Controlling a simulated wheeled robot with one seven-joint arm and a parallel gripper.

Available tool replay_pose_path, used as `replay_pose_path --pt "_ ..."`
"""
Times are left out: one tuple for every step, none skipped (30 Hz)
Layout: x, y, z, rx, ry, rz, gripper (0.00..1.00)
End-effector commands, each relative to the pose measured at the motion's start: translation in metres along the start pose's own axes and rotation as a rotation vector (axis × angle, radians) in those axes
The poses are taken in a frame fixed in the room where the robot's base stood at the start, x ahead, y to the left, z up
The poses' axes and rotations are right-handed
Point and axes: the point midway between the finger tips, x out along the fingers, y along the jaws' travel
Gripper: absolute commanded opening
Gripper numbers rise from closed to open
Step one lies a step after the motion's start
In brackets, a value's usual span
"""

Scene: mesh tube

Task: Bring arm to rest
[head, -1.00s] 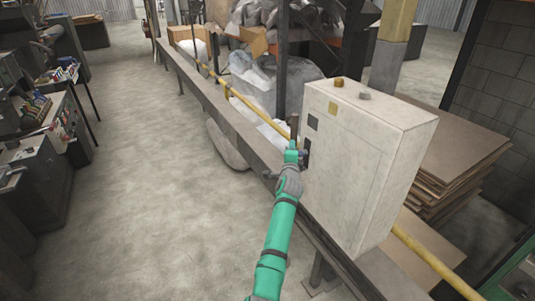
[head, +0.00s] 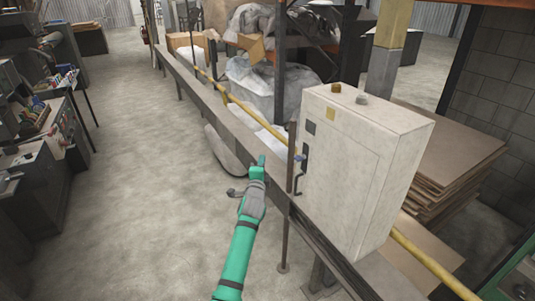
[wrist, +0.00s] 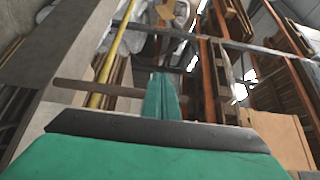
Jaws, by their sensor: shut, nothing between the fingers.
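My gripper (head: 259,166) is at the end of my green arm, in the middle of the head view. Its fingers are together and hold nothing. It is in the open air to the left of the white control cabinet (head: 350,175), apart from it. The cabinet's dark handle (head: 300,170) shows on its near left side. In the wrist view, the closed green fingers (wrist: 161,97) point up toward the racks.
A long grey rail (head: 215,105) runs from the far left to the cabinet, with a yellow pipe (head: 425,258) alongside. A thin brown post (head: 288,200) stands just right of my gripper. Flat boards (head: 455,160) are stacked at right. The floor (head: 140,190) at left is clear.

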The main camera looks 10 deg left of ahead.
Motion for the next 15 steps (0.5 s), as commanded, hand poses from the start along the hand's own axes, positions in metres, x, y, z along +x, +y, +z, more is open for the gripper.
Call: replay_pose_path --pt "-0.003 0.006 -0.004 -0.013 0.004 0.002 0.0" --pt "-0.006 0.01 -0.007 -0.026 0.008 0.003 0.0" --pt "-0.01 0.018 -0.014 -0.05 0.015 0.004 0.0" --pt "-0.015 0.024 -0.021 -0.071 0.021 0.004 0.0" --pt "-0.02 0.031 -0.03 -0.097 0.029 0.005 0.0" --pt "-0.028 0.043 -0.042 -0.136 0.041 0.007 0.0" --pt "-0.035 0.051 -0.051 -0.168 0.048 0.008 0.0" --pt "-0.043 0.06 -0.059 -0.203 0.055 0.009 0.0" --pt "-0.053 0.072 -0.071 -0.249 0.064 0.011 0.0" --pt "-0.062 0.08 -0.078 -0.282 0.069 0.011 0.0" --pt "-0.07 0.088 -0.083 -0.316 0.072 0.012 0.0" --pt "-0.082 0.099 -0.092 -0.36 0.077 0.014 0.0" --pt "-0.091 0.106 -0.099 -0.394 0.081 0.016 0.0" --pt "-0.1 0.113 -0.105 -0.425 0.084 0.017 0.0" --pt "-0.113 0.123 -0.114 -0.469 0.089 0.02 0.0"
